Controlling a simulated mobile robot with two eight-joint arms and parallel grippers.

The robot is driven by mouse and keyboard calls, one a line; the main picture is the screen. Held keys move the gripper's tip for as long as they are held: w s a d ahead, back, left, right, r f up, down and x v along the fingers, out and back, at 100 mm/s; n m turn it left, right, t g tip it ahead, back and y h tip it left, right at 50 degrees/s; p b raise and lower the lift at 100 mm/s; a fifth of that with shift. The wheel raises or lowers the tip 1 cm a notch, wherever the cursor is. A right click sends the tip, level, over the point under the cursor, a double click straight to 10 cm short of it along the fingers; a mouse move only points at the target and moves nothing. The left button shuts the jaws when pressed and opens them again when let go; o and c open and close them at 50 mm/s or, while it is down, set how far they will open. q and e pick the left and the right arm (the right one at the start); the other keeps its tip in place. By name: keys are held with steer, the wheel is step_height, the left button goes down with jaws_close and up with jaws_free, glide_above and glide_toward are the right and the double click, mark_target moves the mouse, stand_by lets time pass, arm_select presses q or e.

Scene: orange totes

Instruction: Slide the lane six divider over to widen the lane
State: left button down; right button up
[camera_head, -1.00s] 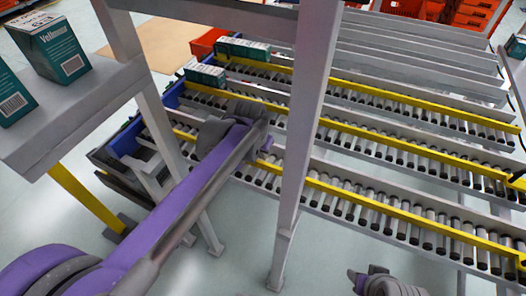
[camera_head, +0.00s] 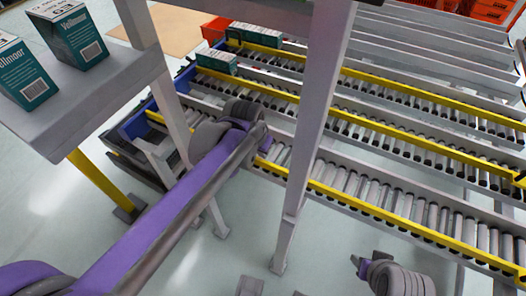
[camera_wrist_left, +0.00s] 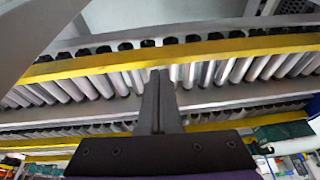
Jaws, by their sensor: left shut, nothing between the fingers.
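Yellow divider rails run along the roller lanes; no lane numbers are readable, so I cannot tell which is lane six. The nearest yellow divider (camera_head: 395,221) runs from the left arm toward the lower right. It seems to be the yellow rail (camera_wrist_left: 215,48) crossing the left wrist view. My left gripper (camera_wrist_left: 160,72) is shut and empty, its tips at the lower edge of that rail in the picture; contact is unclear. In the head view, my left wrist hides part of this divider. My right gripper (camera_head: 357,264) is at the lower right, away from the lanes; its jaw state is unclear.
A grey upright post (camera_head: 312,130) stands in front of the lanes. Teal-and-white boxes (camera_head: 65,35) sit on a grey shelf (camera_head: 90,105) at upper left. Other boxes (camera_head: 217,62) lie at the lanes' far left ends. Orange totes (camera_head: 470,15) stand behind.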

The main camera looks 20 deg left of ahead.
arm_select(q)
steer(key=p+v, duration=0.1)
steer(key=v, duration=0.8)
steer(key=shift+r+p, duration=0.25)
steer(key=shift+p, duration=0.05)
steer(key=shift+s, duration=0.2)
